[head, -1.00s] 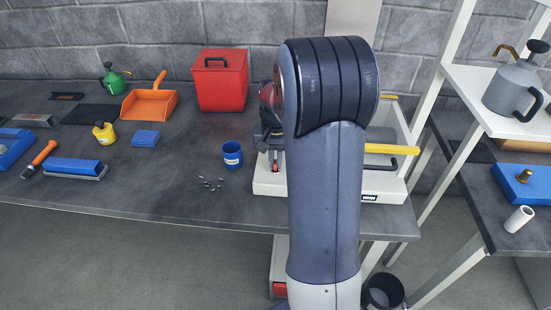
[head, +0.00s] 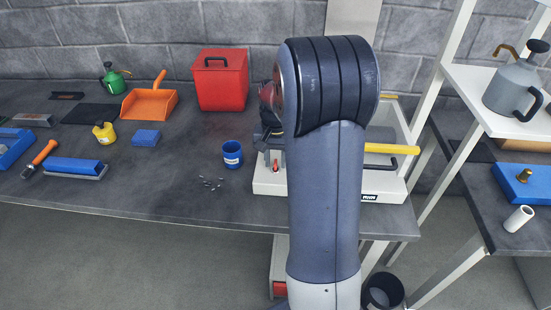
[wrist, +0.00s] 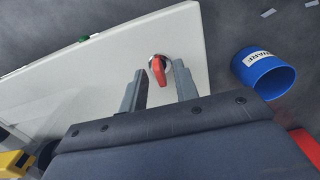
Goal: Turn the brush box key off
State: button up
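The red key (wrist: 158,68) sits on a round pale base on the top of the white box (wrist: 100,72). In the head view the key (head: 276,166) shows as a small red spot near the front left of the white box (head: 268,188). My gripper (wrist: 160,67) is open in the wrist view, with one grey finger on each side of the key and a gap to each. The fingertips look close to the key, but I cannot tell their height over the box. In the head view my arm hides most of the box and part of the gripper.
A blue cup (head: 232,154) stands just left of the box, with small grey bits (head: 210,183) near it. A yellow handle (head: 390,149) sticks out on the box's right. A red bin (head: 221,82) stands behind. The bench front left of the bits is clear.

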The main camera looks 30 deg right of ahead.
notch_tip(320, 180, up, 11)
dwell(0.5)
jog(key=shift+f, duration=0.1)
notch_tip(320, 180, down, 11)
jog(key=shift+r, duration=0.1)
dwell(0.5)
